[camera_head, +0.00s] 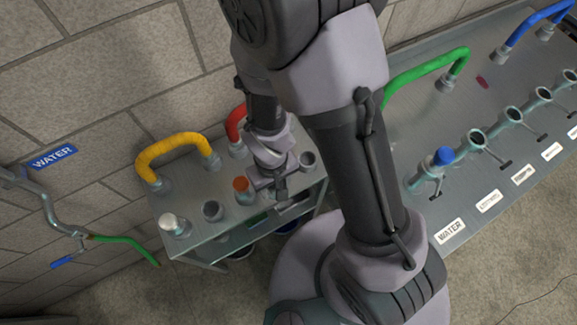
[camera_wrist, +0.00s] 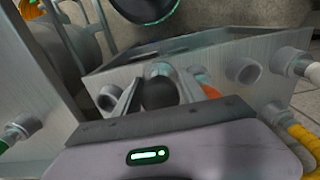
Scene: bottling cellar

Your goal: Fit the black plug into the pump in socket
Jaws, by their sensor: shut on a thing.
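My gripper (camera_head: 278,190) is over the small metal bench (camera_head: 225,224), between the orange plug and the bench's rightmost socket. In the wrist view my gripper (camera_wrist: 155,100) is shut on the rounded black plug (camera_wrist: 160,93). A metal socket rim (camera_wrist: 158,69) shows right behind the plug; I cannot tell whether the plug is in it or apart. On the bench an orange plug (camera_head: 241,184) sits in one socket, a white plug (camera_head: 172,222) at the left end. An open socket (camera_head: 212,210) lies between them; another (camera_head: 308,160) is at the right. No pump in label is readable.
Yellow (camera_head: 178,147) and red (camera_head: 236,122) hose loops stand behind the bench sockets. A long bench (camera_head: 468,165) at the right carries labelled sockets, a blue plug (camera_head: 443,157) and a green hose (camera_head: 428,68). A wall pipe (camera_head: 50,215) hangs left below a WATER sign.

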